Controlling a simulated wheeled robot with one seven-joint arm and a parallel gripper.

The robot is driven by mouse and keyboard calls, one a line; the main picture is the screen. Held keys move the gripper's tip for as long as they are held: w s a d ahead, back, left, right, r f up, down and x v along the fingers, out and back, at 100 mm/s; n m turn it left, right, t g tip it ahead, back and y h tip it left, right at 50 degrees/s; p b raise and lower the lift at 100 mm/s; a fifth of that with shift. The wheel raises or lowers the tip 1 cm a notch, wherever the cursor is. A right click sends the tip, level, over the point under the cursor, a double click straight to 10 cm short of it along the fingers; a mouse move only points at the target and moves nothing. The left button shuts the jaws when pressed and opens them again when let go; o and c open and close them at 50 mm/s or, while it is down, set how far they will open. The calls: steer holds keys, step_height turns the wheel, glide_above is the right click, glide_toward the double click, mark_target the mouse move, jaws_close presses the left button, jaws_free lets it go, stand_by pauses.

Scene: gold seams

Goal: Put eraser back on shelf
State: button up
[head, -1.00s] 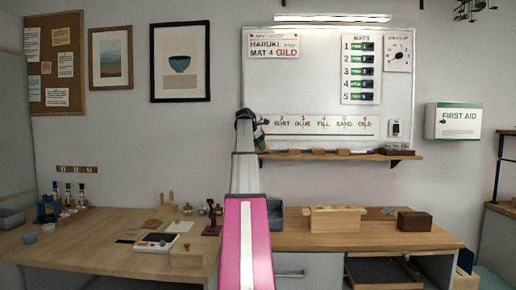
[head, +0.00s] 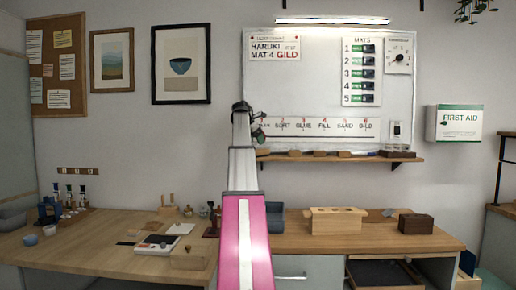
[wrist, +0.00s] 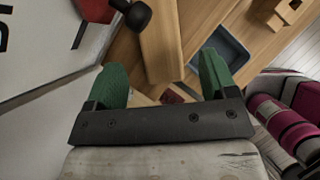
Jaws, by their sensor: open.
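My gripper (wrist: 161,68) is open and empty in the wrist view, its two green fingers spread. In the head view its end (head: 258,135) is small and dark, in front of the whiteboard's lower left, near the left end of the wooden shelf (head: 350,158). The shelf plank (wrist: 161,40) shows just beyond the fingers in the wrist view. Small brown blocks lie along the shelf; I cannot tell whether one is an eraser. A dark brown block (head: 415,223) sits on the right bench; I cannot tell whether it is the eraser.
The whiteboard (head: 330,95) is behind the shelf. A blue-grey tray (head: 274,216) and a pale wooden block rack (head: 335,220) stand on the bench (head: 365,242). The left table (head: 80,257) holds jars and small tools. A red object with a black knob (wrist: 133,14) is near the gripper.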

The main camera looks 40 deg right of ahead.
steer(key=v, duration=0.6)
steer(key=shift+a+r, duration=0.15)
steer(key=shift+r, duration=0.15)
steer(key=shift+s, duration=0.1)
